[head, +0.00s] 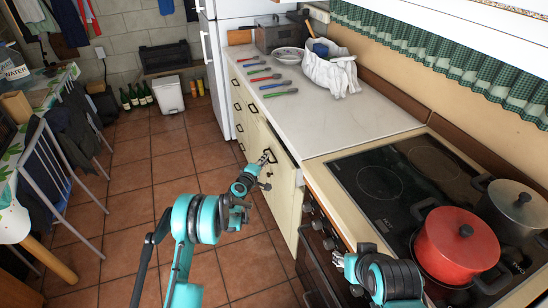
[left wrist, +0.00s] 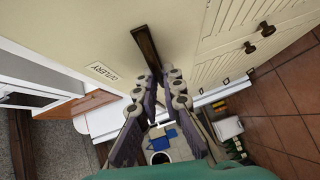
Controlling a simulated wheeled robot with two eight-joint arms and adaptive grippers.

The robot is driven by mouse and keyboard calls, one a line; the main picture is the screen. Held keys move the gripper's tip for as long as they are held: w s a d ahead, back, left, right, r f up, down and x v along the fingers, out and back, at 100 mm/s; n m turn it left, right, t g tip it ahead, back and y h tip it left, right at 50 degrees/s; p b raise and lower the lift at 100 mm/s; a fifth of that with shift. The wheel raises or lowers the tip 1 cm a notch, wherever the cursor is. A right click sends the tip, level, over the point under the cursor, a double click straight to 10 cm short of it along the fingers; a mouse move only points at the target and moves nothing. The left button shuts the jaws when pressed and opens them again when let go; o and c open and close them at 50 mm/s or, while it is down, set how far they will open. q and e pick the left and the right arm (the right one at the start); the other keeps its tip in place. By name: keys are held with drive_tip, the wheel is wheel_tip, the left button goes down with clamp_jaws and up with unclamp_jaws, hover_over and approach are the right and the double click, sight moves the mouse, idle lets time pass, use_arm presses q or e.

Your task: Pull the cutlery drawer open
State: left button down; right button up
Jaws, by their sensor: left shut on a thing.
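The cutlery drawer (head: 284,160) is in the cream front under the white counter. Its front fills much of the left wrist view (left wrist: 90,40), with a label reading CUTLERY (left wrist: 103,71). Its dark bar handle (left wrist: 147,46) runs down between my left fingers. My left gripper (head: 266,162) is at the drawer front, and in the left wrist view (left wrist: 166,85) its fingers are shut on the handle. The head view does not clearly show how far the drawer stands out. My right gripper (head: 345,265) is by the stove's front edge, partly hidden by its own arm; its fingers are unclear.
The stove (head: 378,182) carries a red pot (head: 457,247) and a grey pot (head: 515,207) on the right. The tiled floor (head: 130,190) before the cabinets is mostly free.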

use_arm(q)
drive_tip(key=s+a, duration=0.4)
drive_tip(key=a, duration=0.5)
drive_tip(key=s+a, duration=0.3)
drive_tip(key=a, duration=0.6)
drive_tip(key=s+a, duration=0.4)
drive_tip(key=a, duration=0.6)
drive_tip(key=shift+s, duration=0.3)
drive_tip(key=c, duration=1.6)
unclamp_jaws()
drive_tip(key=shift+c, duration=0.2)
drive_tip(key=v, duration=1.2)
drive_tip(key=shift+s+f, duration=0.1)
